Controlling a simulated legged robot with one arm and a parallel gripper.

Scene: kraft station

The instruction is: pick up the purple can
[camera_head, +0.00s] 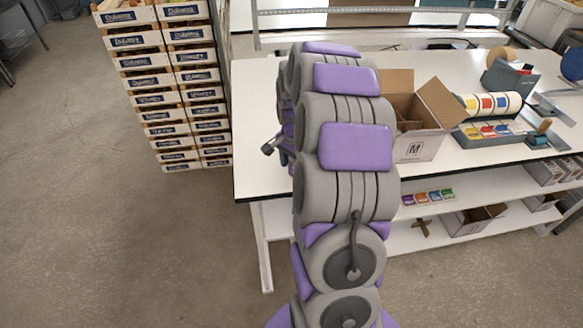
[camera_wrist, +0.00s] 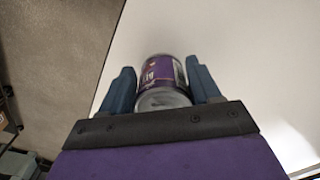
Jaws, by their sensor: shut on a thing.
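The purple can (camera_wrist: 163,74) shows in the wrist view, between the two dark blue fingers of my gripper (camera_wrist: 161,88). Its silver end faces the wrist camera and its purple label faces up in the picture. The gripper is shut on it. White table surface shows behind the can; I cannot tell whether the can touches it. In the head view, my arm hides the can and most of the gripper.
The white table (camera_head: 262,120) holds an open cardboard box (camera_head: 418,148) to the right of my arm. A label dispenser (camera_head: 497,127) and tape items stand farther right. Stacked crates (camera_head: 168,90) stand left of the table. The table's left corner is clear.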

